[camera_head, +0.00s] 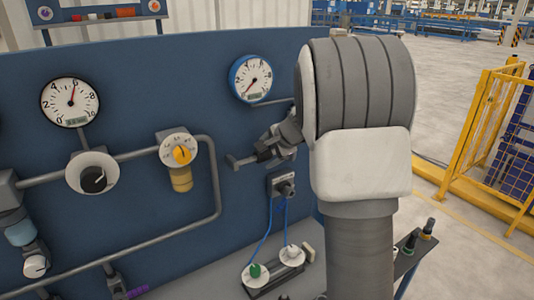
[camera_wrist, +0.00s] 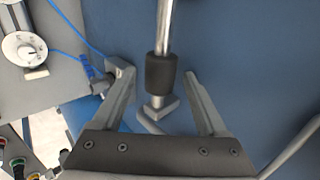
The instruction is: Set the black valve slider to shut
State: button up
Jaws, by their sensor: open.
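The black valve slider (camera_wrist: 161,72) is a dark collar around a shiny metal pipe (camera_wrist: 164,25) in the wrist view. A grey angled fitting (camera_wrist: 156,112) sits at its lower end. My gripper (camera_wrist: 157,74) is open, with one finger on each side of the slider and a visible gap on both sides. In the head view the slider (camera_head: 263,150) shows small and dark on a short pipe stub at the blue panel, just left of my arm. My arm hides much of that area, and the fingers are hard to make out there.
The blue panel (camera_head: 130,110) carries gauges, a yellow knob (camera_head: 182,155) and pipes. Below the slider is a grey hose connector (camera_head: 284,185) with blue hoses; in the wrist view the connector (camera_wrist: 101,84) is close to the left finger. White dials (camera_head: 257,274) stand on the ledge.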

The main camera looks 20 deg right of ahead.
grip_shut()
dwell(1.4)
